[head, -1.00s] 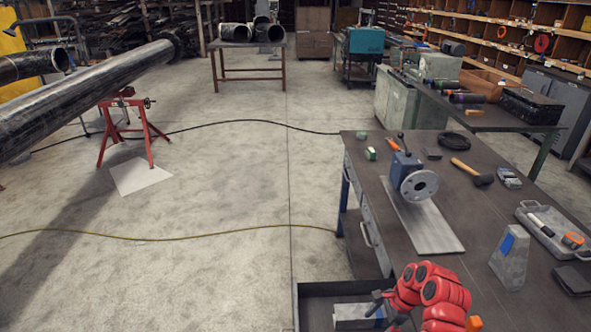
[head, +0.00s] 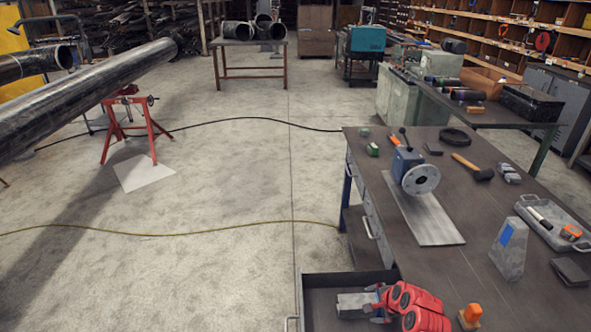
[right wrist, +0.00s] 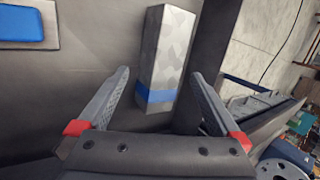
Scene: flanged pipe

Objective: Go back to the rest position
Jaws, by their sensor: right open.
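My right gripper (head: 376,303) is at the open drawer (head: 322,283) of the workbench, at the bottom of the head view, with my red arm behind it. In the right wrist view the right gripper (right wrist: 160,76) is open, its two fingers spread apart. A grey block with a blue band (right wrist: 165,60) stands out between and beyond the fingertips, with gaps on both sides. In the head view the grey block (head: 353,303) is in the drawer, partly covered by my gripper. My left gripper is not in view.
The bench top (head: 470,235) bears a blue flanged tool (head: 406,165), a hammer (head: 470,165), a grey wedge (head: 509,255), a tray (head: 550,232) and an orange-topped piece (head: 471,314). A large pipe (head: 90,95) rests on a red stand (head: 130,130).

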